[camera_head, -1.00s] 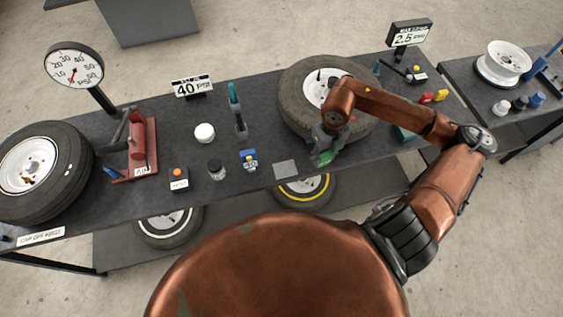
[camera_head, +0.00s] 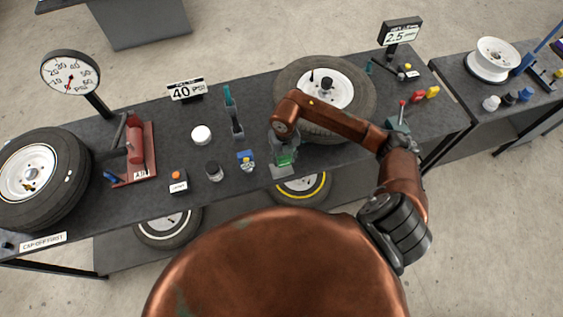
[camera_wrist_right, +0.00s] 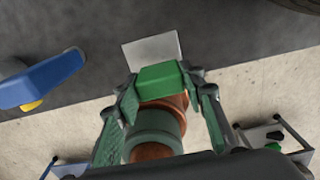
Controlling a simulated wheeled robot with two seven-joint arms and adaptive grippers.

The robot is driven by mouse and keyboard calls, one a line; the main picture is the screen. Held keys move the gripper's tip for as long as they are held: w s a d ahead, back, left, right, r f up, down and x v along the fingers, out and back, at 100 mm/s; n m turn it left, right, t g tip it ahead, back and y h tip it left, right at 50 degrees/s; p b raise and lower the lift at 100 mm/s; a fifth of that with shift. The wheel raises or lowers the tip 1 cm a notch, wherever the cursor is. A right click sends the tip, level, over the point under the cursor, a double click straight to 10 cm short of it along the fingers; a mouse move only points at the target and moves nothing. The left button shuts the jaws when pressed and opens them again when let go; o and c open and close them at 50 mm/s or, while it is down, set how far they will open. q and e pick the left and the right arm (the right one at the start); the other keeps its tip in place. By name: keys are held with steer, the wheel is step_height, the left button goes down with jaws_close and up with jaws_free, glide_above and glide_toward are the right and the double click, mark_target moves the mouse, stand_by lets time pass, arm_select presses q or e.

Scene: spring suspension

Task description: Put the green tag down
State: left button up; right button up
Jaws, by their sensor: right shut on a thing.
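The green tag (camera_head: 286,158) is a small green block held between the fingers of my right gripper (camera_head: 284,150). In the right wrist view, the green tag (camera_wrist_right: 160,80) sits between the two fingertips of the gripper (camera_wrist_right: 162,92), which is shut on it. A flat light-grey square pad (camera_head: 279,173) lies near the front edge of the bench. In the wrist view the pad (camera_wrist_right: 152,47) shows just beyond the tag. The tag is over or close beside the pad; I cannot tell whether they touch. My left gripper is not in view.
A blue tool (camera_head: 245,161) lies left of the gripper, and a green-handled tool (camera_head: 232,110) stands behind it. A tyre (camera_head: 361,78) lies to the right, behind my forearm. The dark bench (camera_head: 215,135) has its front edge close to the pad.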

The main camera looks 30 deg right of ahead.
mark_target(282, 163)
steer(key=shift+w+a+f, duration=0.15)
steer(key=shift+a+f, duration=0.05)
steer(key=f, duration=0.2)
steer(key=f+p, duration=0.1)
steer(key=shift+w+a, duration=0.15)
steer(key=shift+a, duration=0.1)
steer(key=shift+d+f, duration=0.1)
steer(key=shift+f, duration=0.35)
steer(key=shift+f, duration=0.15)
steer(key=o, duration=1.1)
steer(key=shift+c, duration=0.2)
